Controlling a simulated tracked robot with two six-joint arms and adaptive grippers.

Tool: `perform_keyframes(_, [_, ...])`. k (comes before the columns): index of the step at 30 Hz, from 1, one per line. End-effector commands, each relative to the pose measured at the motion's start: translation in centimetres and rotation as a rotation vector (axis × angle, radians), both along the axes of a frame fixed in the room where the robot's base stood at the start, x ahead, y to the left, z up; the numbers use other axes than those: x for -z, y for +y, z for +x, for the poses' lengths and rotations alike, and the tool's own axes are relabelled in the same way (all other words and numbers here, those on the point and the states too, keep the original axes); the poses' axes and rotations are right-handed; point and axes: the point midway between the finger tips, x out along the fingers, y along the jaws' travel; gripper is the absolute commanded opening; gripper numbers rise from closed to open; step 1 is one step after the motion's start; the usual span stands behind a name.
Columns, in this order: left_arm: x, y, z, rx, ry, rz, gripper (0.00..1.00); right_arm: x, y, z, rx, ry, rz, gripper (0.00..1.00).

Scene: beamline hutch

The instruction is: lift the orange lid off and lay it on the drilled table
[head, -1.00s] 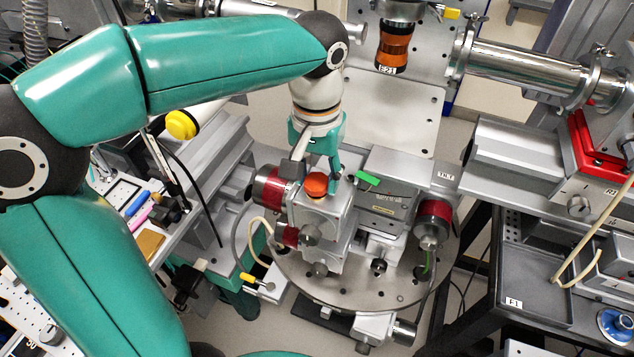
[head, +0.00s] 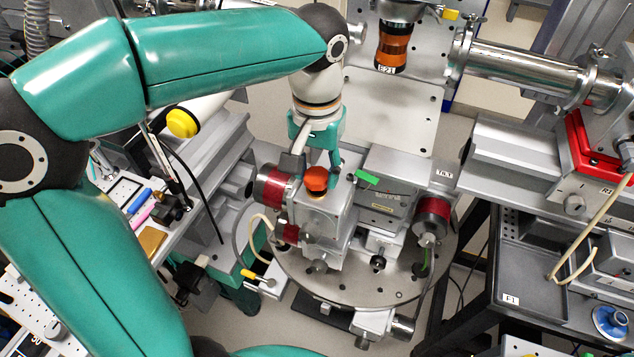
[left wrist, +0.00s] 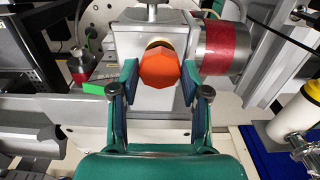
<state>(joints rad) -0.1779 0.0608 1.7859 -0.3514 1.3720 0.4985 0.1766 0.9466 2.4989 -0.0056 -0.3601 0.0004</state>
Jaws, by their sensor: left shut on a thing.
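The orange lid (head: 316,179) is a small faceted cap above a grey metal block on the central stage. In the left wrist view the lid (left wrist: 159,68) is between the two fingers, with a brass-coloured rim showing just behind it. My left gripper (head: 318,170) is shut on the lid from above. It also shows in the left wrist view (left wrist: 159,78). Whether the lid is clear of the block I cannot tell. A round grey plate with drilled holes (head: 395,283) lies under the stage, with bare room along its front. My right gripper is not in view.
Red-banded cylinders (head: 272,187) (head: 432,216) flank the stage. A green tab (head: 367,178) lies right of the lid. An orange-and-black cylinder (head: 393,47) hangs behind. A white perforated board (head: 20,300) is at lower left. A dark tray (head: 533,265) is at right.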

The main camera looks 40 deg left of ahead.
Motion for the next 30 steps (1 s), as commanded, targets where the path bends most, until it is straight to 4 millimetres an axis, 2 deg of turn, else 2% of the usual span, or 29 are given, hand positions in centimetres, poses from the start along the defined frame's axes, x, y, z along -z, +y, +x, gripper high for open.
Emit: perform_keyframes(30, [-4.9, 0.0, 0.0, 0.000, -0.001, 0.000, 0.04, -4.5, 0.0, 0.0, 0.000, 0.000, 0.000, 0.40])
